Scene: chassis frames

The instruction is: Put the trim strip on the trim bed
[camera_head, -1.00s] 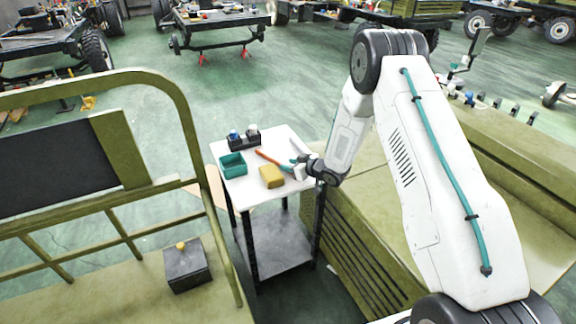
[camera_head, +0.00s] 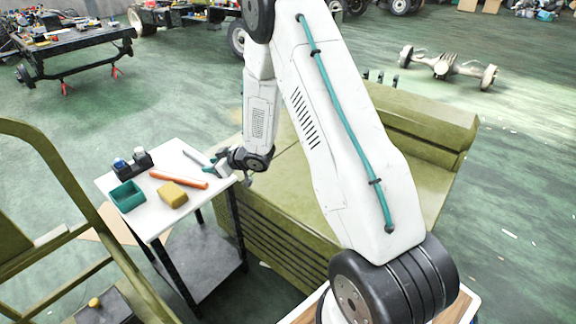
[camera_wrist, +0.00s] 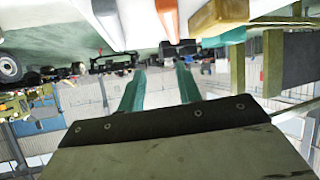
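A thin grey strip (camera_head: 197,157), which looks like the trim strip, lies at the right back of the white cart top (camera_head: 150,226). A similar grey strip (camera_wrist: 107,24) shows at the top of the wrist view. My gripper (camera_head: 212,168) is at the cart's right edge, close to the strip; I cannot tell whether it touches. In the wrist view its two teal fingers (camera_wrist: 160,72) stand apart with nothing clearly between them. I cannot tell which surface is the trim bed; an olive-green body (camera_head: 300,185) stands right of the cart, with small dark pegs (camera_head: 380,77) behind it.
The cart also holds an orange tool (camera_head: 180,180), a yellow block (camera_head: 172,194), a teal bin (camera_head: 127,197) and a dark holder with small bottles (camera_head: 132,164). An olive rail frame (camera_head: 75,190) stands at left. Open floor lies at the right.

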